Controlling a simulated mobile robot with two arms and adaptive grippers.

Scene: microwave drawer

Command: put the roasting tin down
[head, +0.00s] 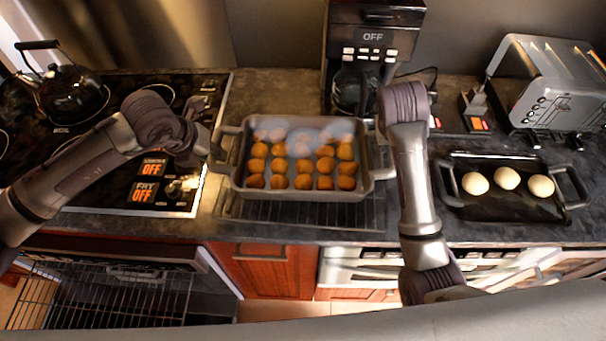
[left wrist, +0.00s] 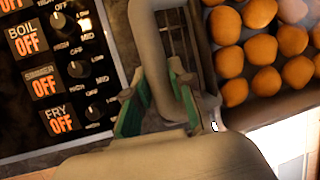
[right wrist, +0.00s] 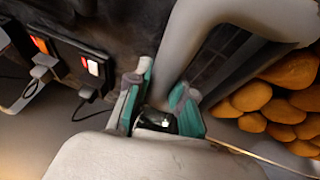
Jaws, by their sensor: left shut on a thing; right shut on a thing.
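The grey roasting tin (head: 300,194) is level over the wire rack (head: 290,213) on the counter, full of browned round pieces (head: 300,167) with steam at the back. A strip of rack shows in front of it; I cannot tell whether the tin touches it. My left gripper (left wrist: 158,105) is shut around the tin's left handle (left wrist: 150,45), with green pads on either side. My right gripper (right wrist: 160,103) is shut around the right handle (right wrist: 185,45). In the head view my right wrist hides the right grip.
The stove top (head: 120,190) with a kettle (head: 68,92) is at left. A coffee maker (head: 374,45) stands behind the tin. A black tray (head: 500,207) with three pale dough balls and a toaster (head: 550,85) are at right. An open oven with a rack (head: 100,295) is below left.

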